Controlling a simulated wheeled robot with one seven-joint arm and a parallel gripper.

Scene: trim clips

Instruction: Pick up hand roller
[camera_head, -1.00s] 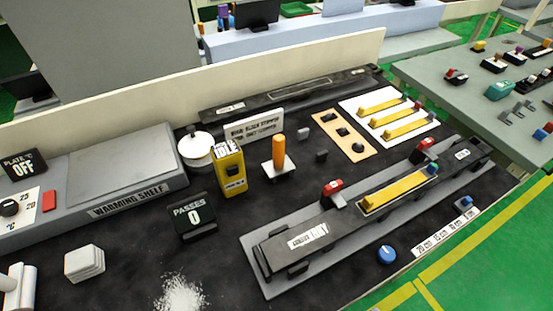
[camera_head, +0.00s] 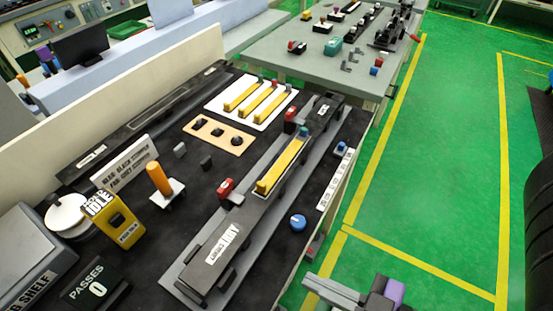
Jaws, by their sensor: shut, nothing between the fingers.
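An upright orange handle (camera_head: 158,178) on a small white base stands on the dark bench, left of the long clip fixture. It looks like the hand roller, though its roller part cannot be made out. What appears to be my gripper (camera_head: 332,290), grey with a dark block and a purple part behind it, shows at the bottom edge. It is over the floor beside the bench's front edge, well apart from the orange handle. It is shut and empty, and partly cut off by the frame.
A yellow IDLE unit (camera_head: 119,222), a white round pot (camera_head: 68,216) and a PASSES 0 display (camera_head: 94,284) stand near the handle. The clip fixture (camera_head: 223,247) with a yellow strip lies between handle and gripper. Green floor (camera_head: 425,185) is open at right.

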